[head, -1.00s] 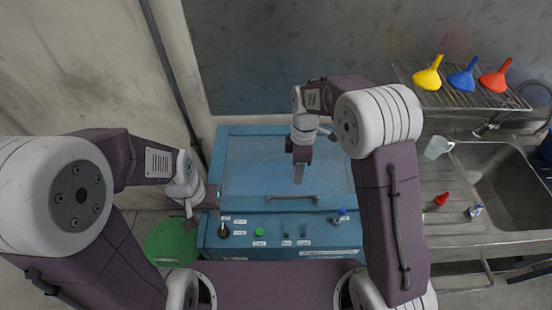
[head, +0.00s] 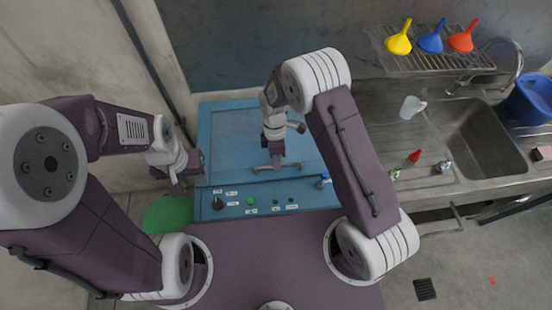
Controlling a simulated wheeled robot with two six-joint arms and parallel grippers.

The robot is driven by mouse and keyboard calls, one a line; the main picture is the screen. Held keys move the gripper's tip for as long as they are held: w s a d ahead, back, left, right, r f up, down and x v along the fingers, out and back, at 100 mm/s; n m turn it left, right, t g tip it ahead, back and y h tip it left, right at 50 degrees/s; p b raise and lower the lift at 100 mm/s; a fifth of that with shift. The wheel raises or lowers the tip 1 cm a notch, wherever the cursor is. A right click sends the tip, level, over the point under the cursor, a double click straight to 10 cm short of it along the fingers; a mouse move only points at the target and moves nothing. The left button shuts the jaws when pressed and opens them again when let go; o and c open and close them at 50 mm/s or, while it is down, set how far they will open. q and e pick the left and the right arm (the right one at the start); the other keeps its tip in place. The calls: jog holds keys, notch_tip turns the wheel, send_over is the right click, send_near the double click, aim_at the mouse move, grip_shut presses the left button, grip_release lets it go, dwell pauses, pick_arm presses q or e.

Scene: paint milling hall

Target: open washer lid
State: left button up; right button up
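The washer is a blue box in front of me in the head view. Its flat blue lid (head: 228,135) lies shut. A grey bar handle (head: 292,166) runs along the lid's near edge. My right gripper (head: 277,163) is over the handle, pointing down, and hides part of it. I cannot tell whether its fingers touch or close around the bar. My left gripper (head: 182,178) hangs beside the washer's left front corner, apart from the handle; its finger opening is unclear.
The washer's front panel (head: 235,209) carries a black knob, a green button and labels. A blue-handled valve (head: 323,180) is at its right. A green disc (head: 168,215) lies on the floor at left. A steel sink (head: 478,135) with bottles and a jug (head: 411,107) stands right.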

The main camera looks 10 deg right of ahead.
jog(key=shift+s+f, duration=0.15)
jog(key=shift+f, duration=0.1)
jog(key=shift+w+a+f, duration=0.15)
jog(key=shift+w+f, duration=0.05)
jog(key=shift+w, duration=0.05)
jog(key=shift+c, duration=0.3)
jog(key=c, duration=0.5)
jog(key=shift+s+r, duration=0.1)
grip_shut()
